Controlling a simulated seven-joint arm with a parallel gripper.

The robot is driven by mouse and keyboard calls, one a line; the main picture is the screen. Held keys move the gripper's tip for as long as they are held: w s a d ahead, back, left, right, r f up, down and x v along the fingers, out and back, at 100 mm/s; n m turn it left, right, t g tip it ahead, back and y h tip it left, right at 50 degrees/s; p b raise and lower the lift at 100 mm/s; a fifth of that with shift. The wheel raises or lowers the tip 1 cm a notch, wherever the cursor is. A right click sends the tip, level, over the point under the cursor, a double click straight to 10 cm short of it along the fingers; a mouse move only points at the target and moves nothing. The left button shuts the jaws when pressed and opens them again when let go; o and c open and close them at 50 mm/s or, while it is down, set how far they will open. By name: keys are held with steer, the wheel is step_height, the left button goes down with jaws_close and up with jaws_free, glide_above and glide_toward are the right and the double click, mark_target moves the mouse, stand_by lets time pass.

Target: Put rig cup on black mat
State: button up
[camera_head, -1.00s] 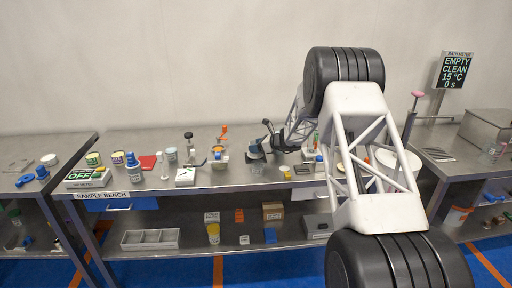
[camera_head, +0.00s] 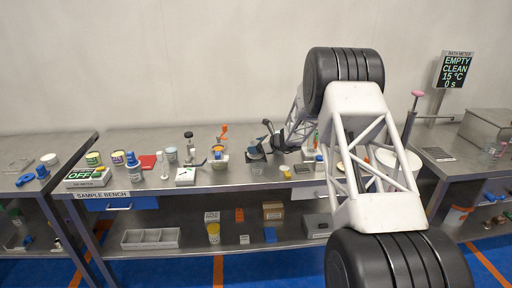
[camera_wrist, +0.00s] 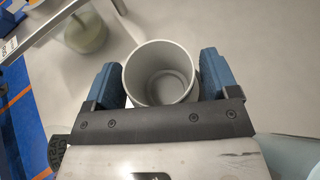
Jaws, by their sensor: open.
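A grey, round, open-topped cup (camera_wrist: 162,75), which I take to be the rig cup, stands between the two blue fingers of my gripper (camera_wrist: 162,82) in the wrist view. It looks empty, and its rim is close to both fingers. The jaws are open; I cannot tell whether either finger touches it. I cannot make out the black mat for sure.
My arm hides much of the bench's right part. A lower shelf holds a divided tray (camera_head: 150,238).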

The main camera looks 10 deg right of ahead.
steer(key=shift+r, duration=0.15)
steer(key=v, duration=1.2)
steer(key=shift+r, duration=0.15)
stand_by(0.3)
steer(key=s+a+r+n+g+h, duration=0.2)
steer(key=s+r+n, duration=0.3)
steer(key=s, duration=0.6)
steer(key=s+a+r+n+g+h, duration=0.1)
steer(key=s+a+r+n, duration=0.2)
steer(key=s+r, duration=0.6)
steer(key=s+a+r+n+g+h, duration=0.2)
steer(key=s+r+n, duration=0.15)
steer(key=s, duration=0.95)
steer(key=s+d+n+h, duration=0.1)
steer(key=s+n, duration=0.3)
steer(key=s, duration=0.7)
steer(key=s+d+n+h, duration=0.2)
steer(key=s+n+h, duration=0.1)
steer(key=s, duration=0.9)
steer(key=s+d+f+n+h, duration=0.1)
steer(key=s+n+h, duration=0.2)
steer(key=s, duration=0.9)
steer(key=shift+d+n+t, duration=0.25)
steer(key=shift+n+t, duration=0.15)
steer(key=shift+n, duration=0.75)
